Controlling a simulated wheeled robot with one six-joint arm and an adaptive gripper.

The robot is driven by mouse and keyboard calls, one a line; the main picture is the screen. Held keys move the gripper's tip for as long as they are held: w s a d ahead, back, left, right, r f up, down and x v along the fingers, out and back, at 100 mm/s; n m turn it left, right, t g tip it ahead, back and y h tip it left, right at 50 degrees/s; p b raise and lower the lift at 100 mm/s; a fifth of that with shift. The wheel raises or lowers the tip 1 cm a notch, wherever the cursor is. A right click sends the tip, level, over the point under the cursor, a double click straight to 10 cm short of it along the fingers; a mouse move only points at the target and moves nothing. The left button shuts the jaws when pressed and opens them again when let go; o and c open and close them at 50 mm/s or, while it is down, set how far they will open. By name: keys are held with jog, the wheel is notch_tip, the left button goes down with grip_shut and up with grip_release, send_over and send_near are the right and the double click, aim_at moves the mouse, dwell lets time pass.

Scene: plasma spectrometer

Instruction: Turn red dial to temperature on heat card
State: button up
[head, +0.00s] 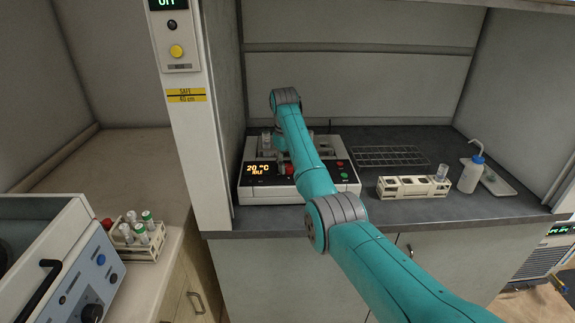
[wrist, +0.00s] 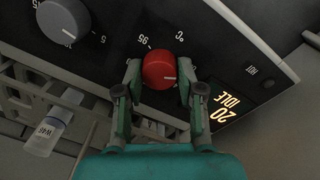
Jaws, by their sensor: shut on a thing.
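The red dial (wrist: 160,70) sits on the front panel of the heating unit, with a pale pointer line and a printed scale around it. My gripper (wrist: 158,84) has its two fingers on either side of the dial and is shut on it. In the head view the red dial (head: 290,170) shows small beside the display, partly hidden by my arm. The display (head: 259,169) reads 20 °C and IDLE; the wrist view shows the same display (wrist: 228,104) at a slant. No heat card with a readable temperature is in view.
A grey dial (wrist: 63,20) is on the same panel. A vial (wrist: 48,135) stands in the unit's rack. To the right are a cream rack (head: 413,187), a wire rack (head: 390,156) and a wash bottle (head: 471,172). A vial rack (head: 140,243) stands at left.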

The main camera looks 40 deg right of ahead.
jog(key=m, duration=0.5)
jog(key=shift+m, duration=0.3)
jog(key=m, duration=0.6)
jog(key=shift+w+g, duration=0.1)
jog(key=shift+g, duration=0.2)
jog(key=m, duration=0.6)
jog(key=shift+d+m+y, duration=0.1)
jog(key=shift+m+y, duration=0.2)
jog(key=m, duration=0.5)
jog(key=shift+m, duration=0.3)
jog(key=o, duration=1.1)
jog(key=shift+o, duration=0.2)
